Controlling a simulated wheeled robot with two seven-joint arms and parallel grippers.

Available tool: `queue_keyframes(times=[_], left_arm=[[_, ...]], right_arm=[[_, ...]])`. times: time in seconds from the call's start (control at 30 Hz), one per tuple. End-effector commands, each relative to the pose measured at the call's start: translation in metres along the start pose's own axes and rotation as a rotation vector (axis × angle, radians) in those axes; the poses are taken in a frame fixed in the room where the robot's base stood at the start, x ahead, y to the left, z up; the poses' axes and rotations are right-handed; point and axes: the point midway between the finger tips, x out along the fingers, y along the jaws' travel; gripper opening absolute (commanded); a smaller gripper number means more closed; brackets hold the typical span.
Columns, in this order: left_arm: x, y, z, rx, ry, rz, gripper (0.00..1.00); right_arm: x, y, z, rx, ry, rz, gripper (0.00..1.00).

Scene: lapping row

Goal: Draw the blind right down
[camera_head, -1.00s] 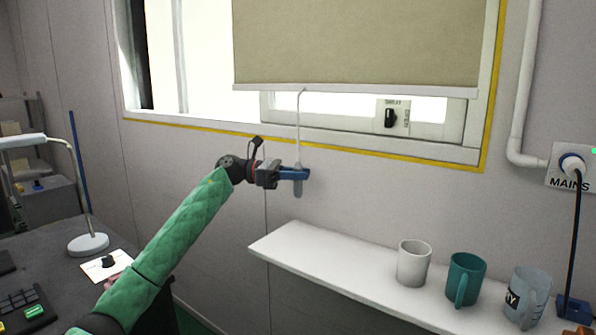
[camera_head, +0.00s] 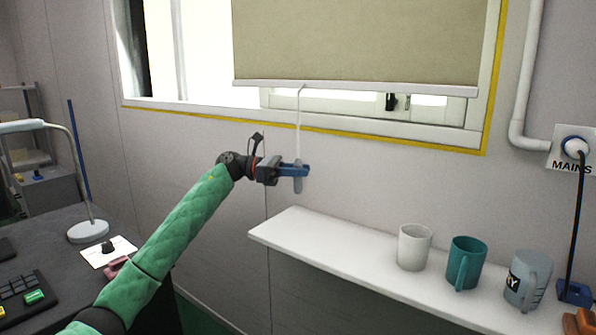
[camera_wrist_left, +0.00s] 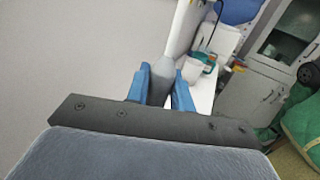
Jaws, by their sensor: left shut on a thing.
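The beige blind (camera_head: 355,40) hangs over the right part of the window, its pale bottom bar (camera_head: 390,88) above the lower window frame. A strip of window shows bright below the bar. A white cord (camera_head: 299,125) hangs from the bar to a grey pull handle (camera_head: 298,186). My left gripper (camera_head: 294,170) has its blue fingers shut on this handle, below the window and in front of the wall. The left wrist view shows the grey handle (camera_wrist_left: 163,82) between the blue fingers. My right gripper is not in view.
A white shelf (camera_head: 315,232) juts out below and right of the gripper, with a white mug (camera_head: 414,247), a teal mug (camera_head: 466,262) and a grey mug (camera_head: 527,279). A lamp (camera_head: 88,231) stands on the dark desk at left. A pipe (camera_head: 525,80) runs down the right wall.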

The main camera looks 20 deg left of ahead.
Motion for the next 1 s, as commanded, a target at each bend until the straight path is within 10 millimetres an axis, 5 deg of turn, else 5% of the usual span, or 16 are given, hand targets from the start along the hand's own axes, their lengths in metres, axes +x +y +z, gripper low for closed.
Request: queue_keyframes(times=[0.17, 0.2, 0.27, 0.67, 1.0], left_arm=[[0.0, 0.0, 0.0, 0.0, 0.0, 0.0, 0.0], [0.0, 0.0, 0.0, 0.0, 0.0, 0.0, 0.31], [0.0, 0.0, 0.0, 0.0, 0.0, 0.0, 0.43], [-0.004, 0.0, 0.0, 0.0, 0.0, 0.001, 0.43], [-0.044, 0.001, 0.0, -0.001, 0.0, 0.002, 0.43]], right_arm=[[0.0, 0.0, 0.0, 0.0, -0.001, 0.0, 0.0], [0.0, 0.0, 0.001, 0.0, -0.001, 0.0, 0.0], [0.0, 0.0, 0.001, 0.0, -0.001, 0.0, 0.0], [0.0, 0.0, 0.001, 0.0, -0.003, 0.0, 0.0], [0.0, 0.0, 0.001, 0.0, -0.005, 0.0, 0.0]])
